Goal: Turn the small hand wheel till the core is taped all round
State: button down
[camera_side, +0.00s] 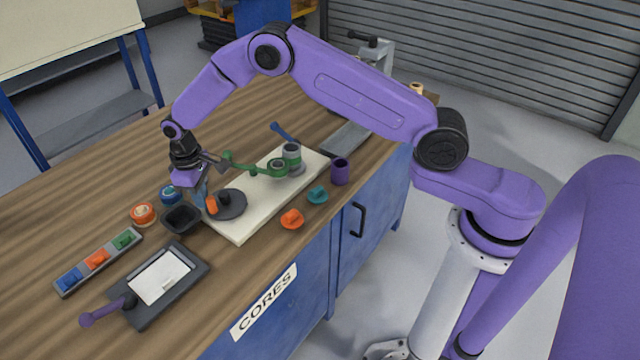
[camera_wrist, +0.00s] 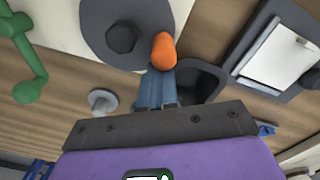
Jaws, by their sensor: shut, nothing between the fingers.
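The small hand wheel (camera_side: 234,207) is a dark grey disc with a dark hub and an orange knob (camera_side: 211,206) near its rim. It lies flat on a cream board (camera_side: 245,228). The wheel (camera_wrist: 97,25) and knob (camera_wrist: 163,50) also show in the wrist view. My gripper (camera_wrist: 157,78) is shut and empty, its blue fingertips right beside the knob; I cannot tell if they touch. A grey upright cylinder with a green band, seemingly the core (camera_side: 291,152), stands at the board's far end. A green arm (camera_side: 240,167) reaches towards it. How far the band goes round is hidden.
A black bowl (camera_side: 181,220) stands close left of the wheel. Tape rolls, one orange (camera_side: 143,213), a colour tray (camera_side: 98,261) and a framed pad (camera_side: 160,277) lie left. A purple cup (camera_side: 340,172) and orange (camera_side: 292,218) and teal (camera_side: 317,195) pieces sit right.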

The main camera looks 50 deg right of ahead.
jog(key=shift+s+a, duration=0.15)
jog(key=shift+s, duration=0.65)
jog(key=shift+s, duration=0.5)
jog(key=shift+s, duration=0.75)
jog(key=shift+s+d, duration=0.4)
jog(key=shift+s, duration=0.15)
